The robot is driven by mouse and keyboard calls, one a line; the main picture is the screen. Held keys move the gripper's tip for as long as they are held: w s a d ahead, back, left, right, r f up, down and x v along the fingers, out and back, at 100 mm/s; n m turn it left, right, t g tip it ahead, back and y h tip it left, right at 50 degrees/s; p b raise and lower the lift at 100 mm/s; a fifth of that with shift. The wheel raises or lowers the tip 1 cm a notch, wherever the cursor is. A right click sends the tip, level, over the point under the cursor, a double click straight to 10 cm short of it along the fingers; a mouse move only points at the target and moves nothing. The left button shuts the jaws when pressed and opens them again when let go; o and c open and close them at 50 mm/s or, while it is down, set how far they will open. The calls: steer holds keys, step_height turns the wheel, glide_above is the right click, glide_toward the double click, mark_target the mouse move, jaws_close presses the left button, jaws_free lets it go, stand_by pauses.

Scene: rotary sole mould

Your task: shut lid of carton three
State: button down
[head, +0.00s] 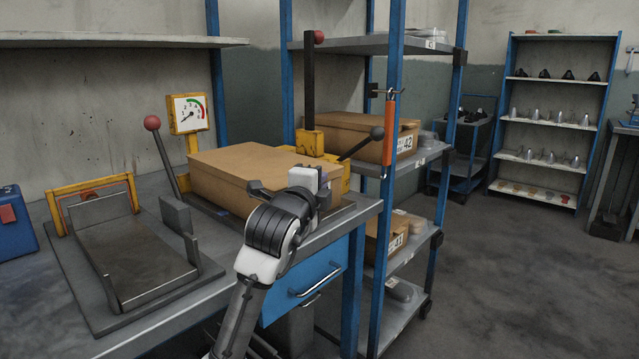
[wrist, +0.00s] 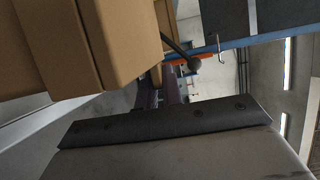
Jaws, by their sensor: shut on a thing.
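A large brown cardboard carton (head: 222,185) sits on the bench, its lid (head: 245,160) looking flat and down over the top. No number shows on it, so I cannot tell if it is carton three. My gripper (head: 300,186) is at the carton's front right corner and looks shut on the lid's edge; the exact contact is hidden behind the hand. In the wrist view, the carton's corner (wrist: 125,45) fills the upper left, and a dark gripper part (wrist: 170,125) crosses below it.
A ball-tipped lever (head: 358,147) rises just right of the carton. A red-knobbed lever (head: 163,155), a dial gauge (head: 188,113) and a metal tray fixture (head: 135,255) stand left. Cartons marked 42 (head: 350,135) and 41 (head: 375,240) sit on the rack.

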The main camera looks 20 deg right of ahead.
steer(key=c, duration=1.5)
jaws_free()
steer(key=shift+w+f, duration=0.1)
steer(key=shift+f, duration=0.15)
steer(key=shift+c, duration=0.2)
steer(key=shift+r, duration=0.1)
steer(key=shift+s+a, duration=0.15)
steer(key=shift+s, duration=0.05)
steer(key=v, duration=1.3)
steer(key=shift+s, duration=0.2)
